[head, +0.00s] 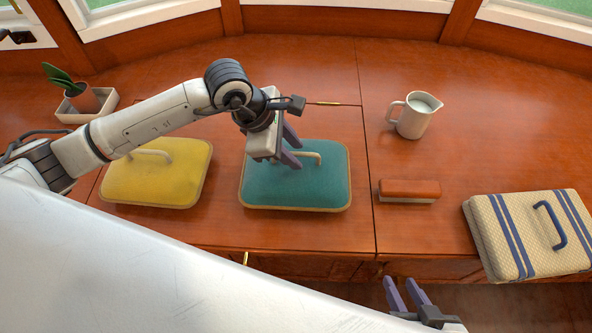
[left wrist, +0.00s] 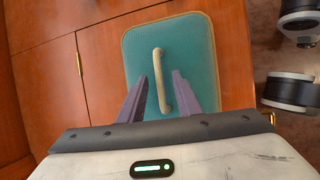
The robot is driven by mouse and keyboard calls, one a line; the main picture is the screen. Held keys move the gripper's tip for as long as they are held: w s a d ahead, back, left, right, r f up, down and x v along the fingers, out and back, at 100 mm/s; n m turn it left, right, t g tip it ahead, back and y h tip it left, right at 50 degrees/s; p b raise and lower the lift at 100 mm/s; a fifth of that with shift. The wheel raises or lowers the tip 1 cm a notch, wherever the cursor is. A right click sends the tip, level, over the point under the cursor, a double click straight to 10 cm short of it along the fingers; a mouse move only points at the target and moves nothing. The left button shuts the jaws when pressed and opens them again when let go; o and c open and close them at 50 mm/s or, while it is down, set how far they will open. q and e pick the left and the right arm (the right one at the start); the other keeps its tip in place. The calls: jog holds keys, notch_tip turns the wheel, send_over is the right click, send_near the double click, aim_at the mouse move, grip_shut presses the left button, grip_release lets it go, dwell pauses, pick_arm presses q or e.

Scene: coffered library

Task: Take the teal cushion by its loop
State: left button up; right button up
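The teal cushion (head: 290,190) lies flat on the wooden counter, with a pale edge and a beige loop (head: 311,155) on top. My left gripper (head: 297,156) is over the cushion at the loop, its purple fingers apart. In the left wrist view the loop (left wrist: 161,80) shows between the two open fingers (left wrist: 160,76) on the teal cushion (left wrist: 198,45). The fingers do not close on it; I cannot tell their exact height. My right gripper (head: 400,281) is open and empty at the bottom, in front of the counter.
A yellow cushion (head: 150,180) lies left of the teal one, below my left arm. To the right are a brown brush-like block (head: 409,188), a white jug (head: 413,118) and a striped cushion (head: 515,240) with a blue loop. A potted plant (head: 82,97) stands in a tray at back left.

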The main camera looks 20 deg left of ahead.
pick_arm(q)
jog(key=shift+f, duration=0.2)
dwell(0.4)
grip_shut()
